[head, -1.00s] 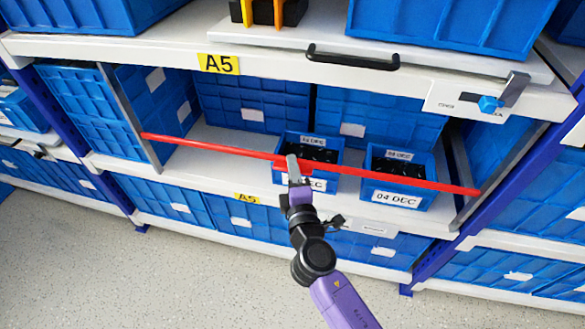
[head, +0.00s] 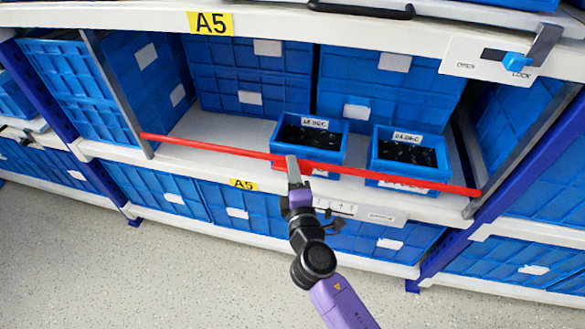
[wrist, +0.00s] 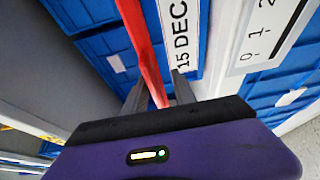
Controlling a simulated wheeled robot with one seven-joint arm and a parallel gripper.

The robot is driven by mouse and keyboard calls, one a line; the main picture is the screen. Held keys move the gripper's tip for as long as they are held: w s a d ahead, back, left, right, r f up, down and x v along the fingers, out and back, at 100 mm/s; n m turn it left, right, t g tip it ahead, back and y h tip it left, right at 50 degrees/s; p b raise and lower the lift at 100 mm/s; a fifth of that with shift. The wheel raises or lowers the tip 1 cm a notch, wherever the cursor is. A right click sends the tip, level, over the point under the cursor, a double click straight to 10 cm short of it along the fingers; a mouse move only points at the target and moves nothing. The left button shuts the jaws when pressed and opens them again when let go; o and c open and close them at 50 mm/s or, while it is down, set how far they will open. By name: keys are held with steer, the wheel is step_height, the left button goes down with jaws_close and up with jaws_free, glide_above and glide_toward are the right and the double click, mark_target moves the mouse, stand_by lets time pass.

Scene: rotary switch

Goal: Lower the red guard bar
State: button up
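The red guard bar (head: 222,150) runs across the front of the A5 shelf bay, between two grey side arms. The exact contact faces are partly hidden by the gripper body. The bar stands in front of the lower part of two blue bins.
Two open blue bins (head: 308,138) (head: 405,160) with dark contents sit behind the bar. At upper right is a white panel marked LOCK with a blue knob (head: 516,62) and a metal lever. A black handle (head: 360,10) is above. The floor in front is clear.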

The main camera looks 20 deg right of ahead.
steer(key=shift+r, duration=0.1)
steer(key=v, duration=0.7)
steer(key=shift+s, duration=0.4)
steer(key=shift+a, duration=0.1)
steer(key=s+a+m+y, duration=0.4)
steer(key=s+m+y, duration=0.2)
steer(key=s, duration=0.6)
steer(key=s+d+r+m+g+h, duration=0.1)
steer(key=s+d+r+m, duration=0.3)
steer(key=s, duration=0.8)
steer(key=s+d+m+g+h, duration=0.15)
steer(key=s+m, duration=0.35)
steer(key=s, duration=0.6)
step_height(320, 180, up, 22)
steer(key=p, duration=2.1)
steer(key=shift+s+d+p, duration=0.3)
steer(key=shift+s+p, duration=0.05)
steer(key=shift+p, duration=0.05)
